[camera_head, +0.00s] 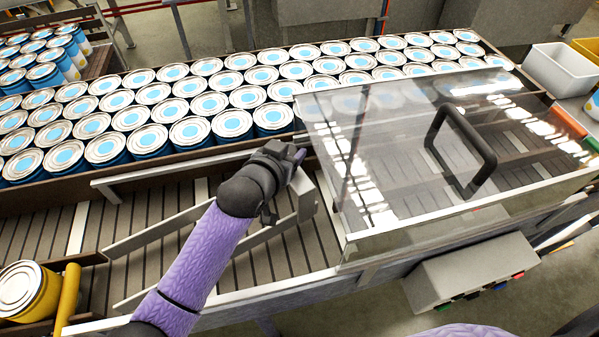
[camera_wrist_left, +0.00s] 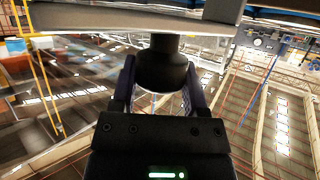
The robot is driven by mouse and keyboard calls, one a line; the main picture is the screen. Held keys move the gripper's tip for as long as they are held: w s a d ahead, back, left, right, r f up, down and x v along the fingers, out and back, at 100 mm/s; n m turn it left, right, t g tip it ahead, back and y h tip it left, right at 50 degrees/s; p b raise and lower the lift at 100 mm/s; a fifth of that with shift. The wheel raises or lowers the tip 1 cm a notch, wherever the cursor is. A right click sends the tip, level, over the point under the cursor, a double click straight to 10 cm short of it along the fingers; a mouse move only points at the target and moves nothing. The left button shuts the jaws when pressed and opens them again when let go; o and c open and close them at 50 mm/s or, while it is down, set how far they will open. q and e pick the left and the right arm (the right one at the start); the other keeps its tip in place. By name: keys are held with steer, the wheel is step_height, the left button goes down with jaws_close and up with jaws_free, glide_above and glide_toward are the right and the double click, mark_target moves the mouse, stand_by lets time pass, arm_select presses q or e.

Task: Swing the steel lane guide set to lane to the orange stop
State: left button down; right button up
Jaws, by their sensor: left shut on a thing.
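The steel lane guide set (camera_head: 160,231) shows as pale upright strips standing over the slatted roller curve, running from the lower left toward the clear cover. My left arm crosses in front of its middle part. My left gripper (camera_head: 286,160) is at the guide's right end, beside the cover's left edge. In the left wrist view, the gripper (camera_wrist_left: 162,82) has its two fingers closed around a black round knob (camera_wrist_left: 162,62) under a pale steel bar (camera_wrist_left: 190,20). I cannot clearly make out the orange stop. My right gripper is out of view.
A clear cover (camera_head: 375,215) with a black handle (camera_head: 468,150) stands over the rollers at right. Rows of cans (camera_head: 150,140) fill the far lane. A yellow can (camera_head: 28,288) and a yellow post (camera_head: 68,297) are at lower left. A grey control box (camera_head: 470,270) hangs in front.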

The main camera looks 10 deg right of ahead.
arm_select(q)
steer(key=shift+w+a+r, duration=0.1)
steer(key=shift+c, duration=1.8)
jaws_free()
steer(key=shift+w, duration=0.1)
steer(key=shift+o, duration=1.4)
steer(key=shift+w+a, duration=0.1)
steer(key=shift+w, duration=0.1)
steer(key=shift+s, duration=0.25)
steer(key=p+v, duration=0.1)
steer(key=v, duration=0.8)
steer(key=shift+s, duration=0.3)
steer(key=shift+a, duration=0.2)
